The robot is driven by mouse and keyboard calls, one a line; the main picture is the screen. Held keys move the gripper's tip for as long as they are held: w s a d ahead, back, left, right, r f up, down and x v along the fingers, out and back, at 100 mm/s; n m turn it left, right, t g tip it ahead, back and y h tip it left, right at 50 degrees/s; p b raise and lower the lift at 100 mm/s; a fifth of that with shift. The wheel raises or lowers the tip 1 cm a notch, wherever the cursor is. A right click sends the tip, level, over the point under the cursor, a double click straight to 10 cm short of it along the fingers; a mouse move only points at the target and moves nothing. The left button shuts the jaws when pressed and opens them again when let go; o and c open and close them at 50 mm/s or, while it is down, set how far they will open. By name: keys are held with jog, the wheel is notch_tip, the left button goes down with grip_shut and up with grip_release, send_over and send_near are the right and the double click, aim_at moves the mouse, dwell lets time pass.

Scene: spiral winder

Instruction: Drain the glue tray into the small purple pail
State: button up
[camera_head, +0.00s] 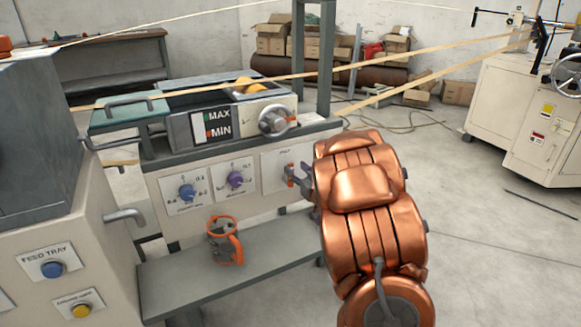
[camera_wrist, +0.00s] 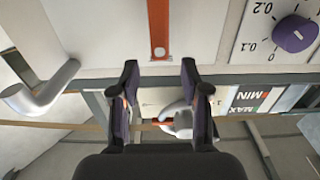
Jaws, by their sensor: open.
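The glue tray (camera_head: 205,100) is set in the top of the cream machine, with a MAX/MIN gauge (camera_head: 211,125) on its front. A small grey pail (camera_head: 221,243) with an orange rim and handle stands upright on the low shelf; no purple pail shows. In the wrist view my gripper (camera_wrist: 159,68) is open and empty. An orange lever (camera_wrist: 158,30) on the front panel ends in line with the gap between the fingertips; I cannot tell if they touch it.
The grey shelf (camera_head: 190,287) runs below the panel, left of my arm. A blue knob (camera_head: 187,193) and a purple knob (camera_head: 235,180) sit on the panel. Pale strips (camera_head: 335,68) cross above the tray. Floor (camera_head: 480,235) at right is open.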

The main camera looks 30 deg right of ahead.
aim_at(292, 165)
jog(key=shift+w+d+f+b, duration=0.15)
jog(key=shift+w+b, duration=0.25)
jog(key=shift+w, duration=1.9)
grip_shut()
